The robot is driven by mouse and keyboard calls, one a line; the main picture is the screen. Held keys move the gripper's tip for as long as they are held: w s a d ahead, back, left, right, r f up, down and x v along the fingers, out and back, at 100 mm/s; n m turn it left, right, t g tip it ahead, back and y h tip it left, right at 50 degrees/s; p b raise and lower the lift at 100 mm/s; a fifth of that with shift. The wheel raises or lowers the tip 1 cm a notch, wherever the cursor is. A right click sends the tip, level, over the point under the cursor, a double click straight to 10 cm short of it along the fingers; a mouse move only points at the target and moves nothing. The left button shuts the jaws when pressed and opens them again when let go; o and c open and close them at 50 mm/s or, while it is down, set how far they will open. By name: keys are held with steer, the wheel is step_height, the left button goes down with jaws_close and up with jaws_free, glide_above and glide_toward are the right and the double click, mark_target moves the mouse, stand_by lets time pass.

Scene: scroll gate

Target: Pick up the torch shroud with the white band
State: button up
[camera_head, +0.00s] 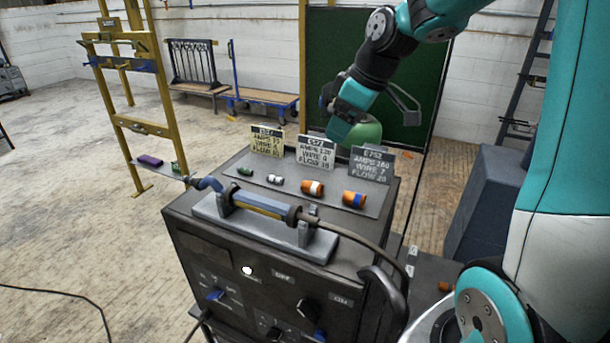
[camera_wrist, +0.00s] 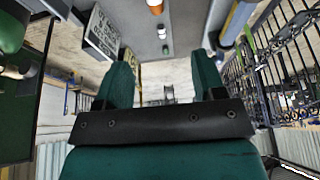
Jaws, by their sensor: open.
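An orange torch shroud with a white band (camera_head: 312,188) lies on its side on the grey shelf on top of the dark welding machine (camera_head: 250,262). To its right lies an orange shroud with a blue band (camera_head: 355,199). To its left lie a small whitish piece with dark parts (camera_head: 276,180) and a small green piece (camera_head: 245,171). My gripper (camera_head: 338,130) is above and behind the row, near the cards, apart from the shrouds. In the wrist view my gripper (camera_wrist: 163,78) shows two spread teal fingers with nothing between them. An orange and white piece (camera_wrist: 155,6) is cut off at the top edge there.
Three lettered cards, left (camera_head: 267,140), middle (camera_head: 315,153) and right (camera_head: 371,164), stand behind the shrouds. A torch on a stand (camera_head: 262,204) lies in front of them. A green rounded object (camera_head: 365,134) is behind the cards. A yellow frame (camera_head: 134,90) stands at the left.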

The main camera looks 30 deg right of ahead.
steer(key=p, duration=0.2)
glide_above(313, 183)
steer(key=s+d, duration=0.1)
steer(key=s, duration=0.1)
step_height(313, 183, down, 11)
steer(key=shift+w+d+r, duration=0.1)
steer(key=shift+w, duration=0.05)
steer(key=shift+p+x, duration=0.6)
steer(key=shift+x, duration=2.2)
steer(key=shift+d, duration=0.1)
steer(key=c, duration=1.1)
steer(key=shift+r, duration=0.15)
step_height(313, 183, up, 20)
steer(key=b, duration=0.2)
